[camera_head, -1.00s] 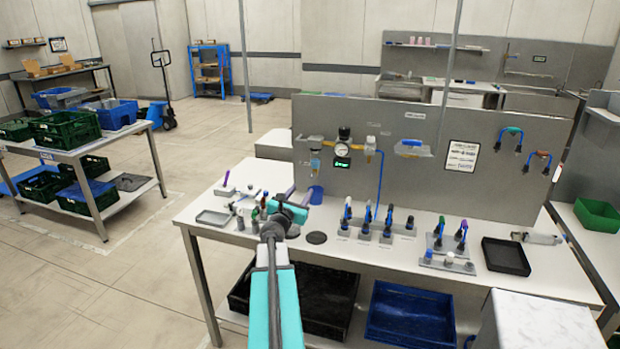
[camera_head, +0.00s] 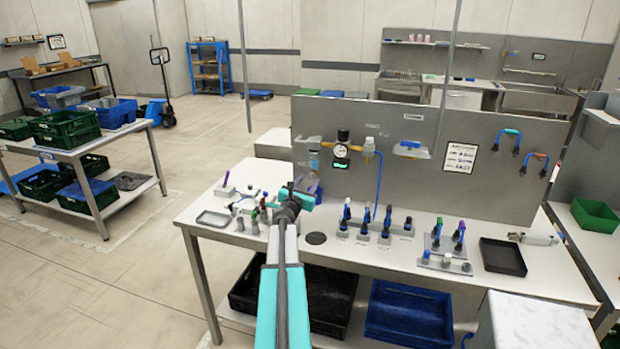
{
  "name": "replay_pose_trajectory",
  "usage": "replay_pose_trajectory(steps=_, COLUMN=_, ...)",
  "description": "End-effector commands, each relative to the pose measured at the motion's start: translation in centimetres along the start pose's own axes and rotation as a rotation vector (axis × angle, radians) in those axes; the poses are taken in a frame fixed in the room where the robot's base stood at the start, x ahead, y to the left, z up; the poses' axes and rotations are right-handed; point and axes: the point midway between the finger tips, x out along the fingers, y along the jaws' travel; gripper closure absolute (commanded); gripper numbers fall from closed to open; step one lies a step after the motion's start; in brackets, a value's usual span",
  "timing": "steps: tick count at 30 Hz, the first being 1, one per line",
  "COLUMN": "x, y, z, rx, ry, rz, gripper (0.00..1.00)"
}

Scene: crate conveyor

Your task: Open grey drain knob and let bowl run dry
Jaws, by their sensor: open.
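A filter unit with a small clear-blue bowl (camera_head: 314,160) hangs at the left end of the grey panel. A round gauge (camera_head: 341,151) sits beside it. The grey drain knob under the bowl is too small to make out. Whether a finger touches the knob, I cannot tell. The blue cup under the bowl is mostly hidden behind my gripper.
Several small bottles and fittings (camera_head: 240,213) stand left of my arm on the white bench (camera_head: 330,267). A black disc (camera_head: 316,238) lies to its right.

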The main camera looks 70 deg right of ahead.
Motion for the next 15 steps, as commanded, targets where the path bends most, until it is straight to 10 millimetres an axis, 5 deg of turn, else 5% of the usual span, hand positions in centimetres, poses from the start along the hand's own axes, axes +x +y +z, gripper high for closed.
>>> replay_pose_trajectory(steps=15, x=3.2, y=0.1, z=0.0, rx=0.000, ry=0.001, rz=0.001, gripper=0.59)
